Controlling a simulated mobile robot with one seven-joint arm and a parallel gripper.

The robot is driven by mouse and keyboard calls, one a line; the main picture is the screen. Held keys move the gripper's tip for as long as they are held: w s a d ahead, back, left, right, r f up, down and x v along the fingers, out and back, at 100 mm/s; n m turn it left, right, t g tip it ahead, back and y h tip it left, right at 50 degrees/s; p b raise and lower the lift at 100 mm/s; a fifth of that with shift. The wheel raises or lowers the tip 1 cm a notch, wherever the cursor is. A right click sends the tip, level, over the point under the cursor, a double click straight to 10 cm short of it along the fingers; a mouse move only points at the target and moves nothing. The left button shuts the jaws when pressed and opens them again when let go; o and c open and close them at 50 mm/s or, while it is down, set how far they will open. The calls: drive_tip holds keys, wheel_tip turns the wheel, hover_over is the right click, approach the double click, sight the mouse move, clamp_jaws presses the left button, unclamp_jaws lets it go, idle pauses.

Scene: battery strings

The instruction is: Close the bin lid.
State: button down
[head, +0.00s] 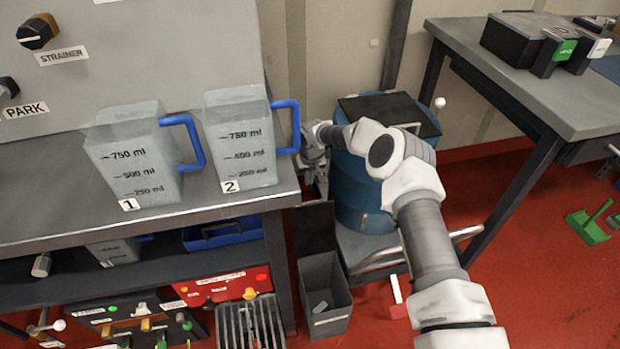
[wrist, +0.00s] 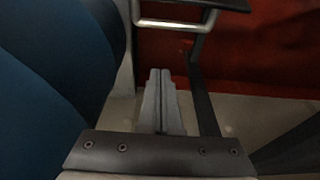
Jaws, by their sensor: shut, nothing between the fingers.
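A grey open-topped bin (head: 325,297) stands on the floor beside the bench, with a small pale block inside. Its dark lid (head: 315,229) stands upright at the back edge, so the bin is open. My gripper (head: 320,185) is behind and above the lid, between the bench end and the blue drum, partly hidden by the jug and arm. In the wrist view its two fingers (wrist: 160,75) are together with nothing between them. I cannot tell whether they touch the lid.
The blue drum (head: 364,195) with a black top stands close to my arm; its side fills the left of the wrist view (wrist: 45,80). A metal rail (wrist: 175,24) is ahead. Two measuring jugs (head: 133,158) (head: 240,140) stand on the bench.

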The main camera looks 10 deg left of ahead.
drive_tip(key=shift+s+d+f+b, duration=0.25)
drive_tip(key=shift+s+f, duration=0.2)
drive_tip(key=shift+f, duration=0.2)
drive_tip(key=shift+s+d+f+b, duration=0.25)
drive_tip(key=shift+s+f, duration=0.15)
drive_tip(key=shift+f, duration=0.3)
drive_tip(key=shift+s+d+f+b, duration=0.15)
drive_tip(key=shift+s+f+b, duration=0.1)
drive_tip(key=shift+s+f, duration=0.3)
drive_tip(key=shift+w+f, duration=0.1)
